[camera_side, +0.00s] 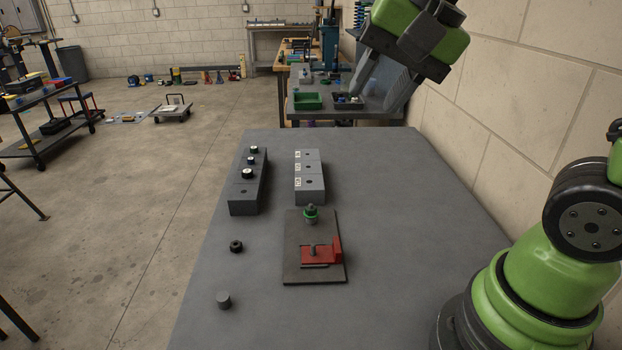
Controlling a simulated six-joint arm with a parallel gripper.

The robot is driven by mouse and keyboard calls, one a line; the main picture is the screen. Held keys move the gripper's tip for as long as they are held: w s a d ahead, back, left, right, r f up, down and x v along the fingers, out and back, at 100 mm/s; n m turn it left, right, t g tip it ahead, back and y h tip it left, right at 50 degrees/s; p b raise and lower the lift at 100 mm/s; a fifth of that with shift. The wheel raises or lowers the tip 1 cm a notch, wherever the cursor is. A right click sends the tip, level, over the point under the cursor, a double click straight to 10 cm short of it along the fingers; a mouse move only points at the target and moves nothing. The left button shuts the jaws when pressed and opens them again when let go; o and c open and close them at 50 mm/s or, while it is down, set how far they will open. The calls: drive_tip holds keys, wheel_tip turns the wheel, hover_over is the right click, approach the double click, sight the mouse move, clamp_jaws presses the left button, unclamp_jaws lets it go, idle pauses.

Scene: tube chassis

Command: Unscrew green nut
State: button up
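The green nut (311,212) sits around an upright grey post at the back of a dark fixture plate (298,271). A grey tip of the post shows above the nut. A red bracket (320,254) with a short grey pin stands at the front of the same plate. My gripper (370,104) is high at the upper right, well above and apart from the nut. Its two grey fingers are spread, with background showing between them, and it holds nothing that I can see.
A dark block (244,207) with several dark, pale-topped parts stands at left. A grey block (309,196) with labelled holes stands behind the plate. A black ring (236,246) and a grey cylinder (223,300) lie on the grey table (400,200). The table's right side is clear.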

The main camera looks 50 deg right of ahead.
drive_tip(key=w+d+f+m+g, duration=0.1)
drive_tip(key=w+f+m, duration=0.25)
drive_tip(key=w, duration=0.25)
drive_tip(key=m+g+h, duration=0.1)
drive_tip(key=m+g, duration=0.3)
drive_tip(key=m, duration=0.8)
hover_over(311, 210)
drive_tip(key=f, duration=1.7)
drive_tip(key=shift+w+d, duration=0.25)
drive_tip(key=shift+d, duration=0.05)
drive_tip(key=shift+w+f+m, duration=0.1)
drive_tip(key=shift+f+m, duration=0.25)
drive_tip(key=shift+f, duration=3.55)
drive_tip(key=m, duration=0.5)
drive_tip(key=shift+m, duration=0.4)
drive_tip(key=n, duration=0.5)
drive_tip(key=shift+n, duration=0.4)
clamp_jaws()
